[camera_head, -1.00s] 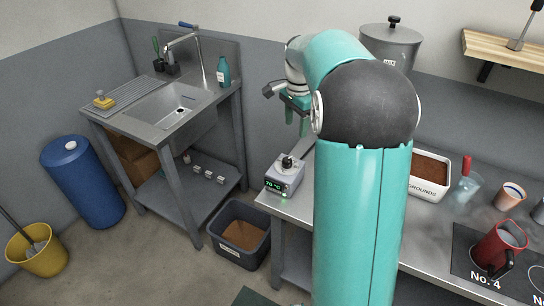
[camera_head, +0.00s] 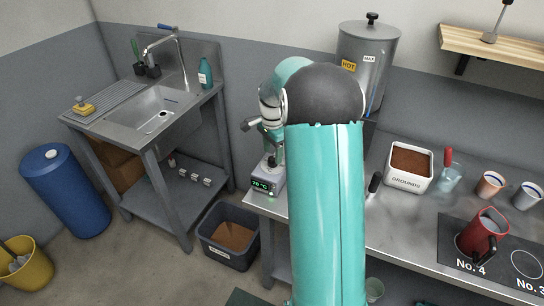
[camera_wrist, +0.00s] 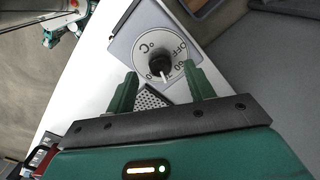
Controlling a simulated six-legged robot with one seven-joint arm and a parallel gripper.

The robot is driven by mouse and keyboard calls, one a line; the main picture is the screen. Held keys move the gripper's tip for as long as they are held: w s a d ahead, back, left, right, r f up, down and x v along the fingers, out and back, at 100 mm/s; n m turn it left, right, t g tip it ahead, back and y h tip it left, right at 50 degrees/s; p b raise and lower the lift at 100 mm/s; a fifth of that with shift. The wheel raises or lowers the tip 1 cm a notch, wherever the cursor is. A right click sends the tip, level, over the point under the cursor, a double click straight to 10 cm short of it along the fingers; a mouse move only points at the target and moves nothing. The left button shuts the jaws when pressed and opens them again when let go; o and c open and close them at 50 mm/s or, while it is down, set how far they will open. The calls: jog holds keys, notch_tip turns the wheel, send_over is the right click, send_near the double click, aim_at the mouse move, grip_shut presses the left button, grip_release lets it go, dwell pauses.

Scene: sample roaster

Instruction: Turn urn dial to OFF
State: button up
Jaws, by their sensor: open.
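The urn dial is a black knob (camera_wrist: 159,63) on a round grey scale marked OFF, °C and numbers; its white pointer faces the bottom of the wrist view, away from OFF. It sits on a grey control box (camera_head: 270,183) with a green display that seems to read 70 °C, at the counter's left end. My gripper (camera_wrist: 161,72) is open, its green fingers on either side of the knob in the wrist view; I cannot tell whether they touch it. In the head view my gripper (camera_head: 275,158) is just above the box, partly hiding the knob.
A steel urn (camera_head: 378,72) labelled HOT stands behind my arm. A white grounds bin (camera_head: 408,180), cups and a red jug (camera_head: 476,240) stand on the counter (camera_head: 405,231). A dark bin (camera_head: 226,251) is on the floor left of it.

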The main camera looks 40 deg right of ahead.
aim_at(273, 161)
jog(key=shift+f, duration=1.4)
jog(key=c, duration=1)
jog(key=shift+o, duration=0.2)
